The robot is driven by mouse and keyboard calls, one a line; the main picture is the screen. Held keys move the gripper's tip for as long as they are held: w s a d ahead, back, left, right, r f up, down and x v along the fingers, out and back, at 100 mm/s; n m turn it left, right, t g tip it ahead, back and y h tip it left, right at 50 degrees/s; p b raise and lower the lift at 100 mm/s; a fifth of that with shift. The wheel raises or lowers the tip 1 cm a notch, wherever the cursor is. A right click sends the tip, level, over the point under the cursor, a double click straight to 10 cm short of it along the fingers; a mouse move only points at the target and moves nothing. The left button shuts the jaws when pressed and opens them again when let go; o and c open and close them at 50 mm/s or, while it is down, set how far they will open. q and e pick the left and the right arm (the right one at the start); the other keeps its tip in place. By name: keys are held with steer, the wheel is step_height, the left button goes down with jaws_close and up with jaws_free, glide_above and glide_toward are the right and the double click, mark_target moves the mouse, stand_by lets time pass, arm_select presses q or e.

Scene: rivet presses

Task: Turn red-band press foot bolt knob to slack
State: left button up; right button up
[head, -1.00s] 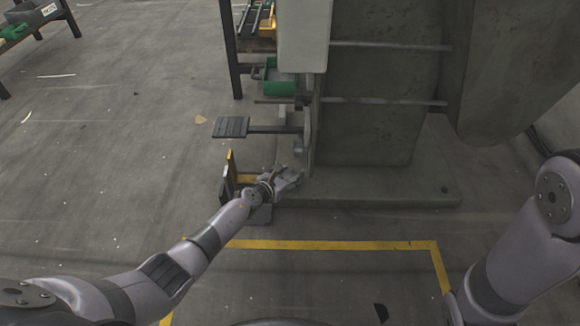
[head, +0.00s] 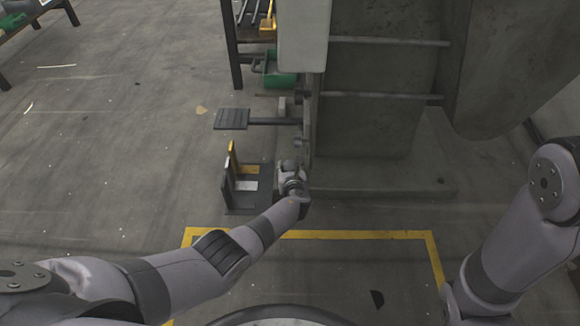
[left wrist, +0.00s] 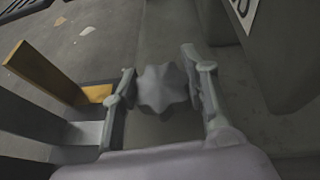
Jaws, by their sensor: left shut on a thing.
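A grey lobed knob (left wrist: 162,90) sits between the two fingers of my left gripper (left wrist: 160,88) in the left wrist view, and the gripper is shut on it. In the head view my left gripper (head: 290,165) is low beside the left side of the big grey press (head: 370,100), near its base plate. The gripper and wrist hide the knob there. No red band shows on the part of the press in view. My right forearm is at the right edge of the head view, but its gripper is out of view.
A black foot pedal (head: 231,119) sticks out left of the press. Below it stands a dark bracket (head: 230,165) with yellow parts, close to my left gripper. A green bin (head: 278,80) is behind.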

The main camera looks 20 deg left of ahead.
stand_by(0.5)
arm_select(q)
steer(key=o, duration=1.2)
steer(key=shift+c, duration=0.2)
